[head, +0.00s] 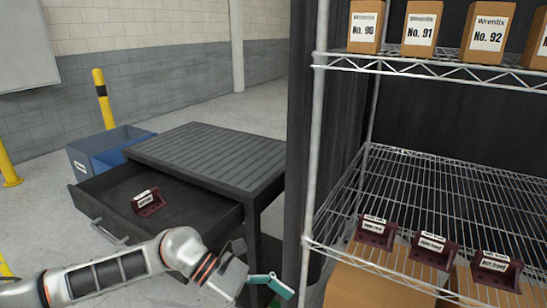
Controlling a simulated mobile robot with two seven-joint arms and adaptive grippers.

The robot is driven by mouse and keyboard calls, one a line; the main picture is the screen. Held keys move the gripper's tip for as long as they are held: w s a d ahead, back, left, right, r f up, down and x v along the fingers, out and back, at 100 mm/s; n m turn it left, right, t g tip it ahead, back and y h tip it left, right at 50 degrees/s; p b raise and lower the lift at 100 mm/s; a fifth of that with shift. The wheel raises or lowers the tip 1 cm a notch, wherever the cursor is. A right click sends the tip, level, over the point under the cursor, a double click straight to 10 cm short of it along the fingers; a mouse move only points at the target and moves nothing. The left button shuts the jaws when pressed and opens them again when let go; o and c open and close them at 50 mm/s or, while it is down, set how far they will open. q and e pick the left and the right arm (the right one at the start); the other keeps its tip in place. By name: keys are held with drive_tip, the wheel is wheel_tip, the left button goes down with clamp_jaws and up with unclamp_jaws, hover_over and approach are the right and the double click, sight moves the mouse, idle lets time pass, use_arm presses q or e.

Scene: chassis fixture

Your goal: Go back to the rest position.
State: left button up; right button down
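My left arm comes in from the lower left, and my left gripper (266,282) is at the bottom middle, in front of the dark table with the drawer. A teal fingertip points right. The other fingertip is not clear, so I cannot tell how far the gripper is open. I see no object in it. My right gripper is not in view.
The dark table (215,152) has its drawer (110,200) pulled out, with a maroon labelled part (148,203) inside. A wire shelf rack (430,188) at right holds several maroon parts and boxes. A blue bin (100,150) and yellow posts (103,97) stand at left.

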use_arm(q)
drive_tip(key=d+r+n+t+h, duration=0.65)
drive_tip(key=n+h, duration=0.25)
drive_tip(key=n, duration=0.5)
drive_tip(key=w+a+f+n+t+y, duration=0.2)
drive_tip(key=w+a+n+t, duration=0.15)
drive_tip(key=n+t, duration=0.4)
drive_tip(key=w+a+f+n+t+y, duration=0.2)
drive_tip(key=a+f+n+t+y, duration=0.15)
drive_tip(key=n, duration=0.75)
drive_tip(key=s+a+f+n+t+y, duration=0.2)
drive_tip(key=a+f+n+y, duration=0.5)
drive_tip(key=a+f+n, duration=0.4)
drive_tip(key=s+a+f+n+g+y, duration=0.5)
drive_tip(key=s+a+f+n, duration=0.3)
drive_tip(key=s+f, duration=0.5)
wheel_tip(320, 180, down, 3)
drive_tip(key=shift+a+r+p, duration=0.2)
drive_tip(key=shift+a+p, duration=0.1)
drive_tip(key=shift+a, duration=0.7)
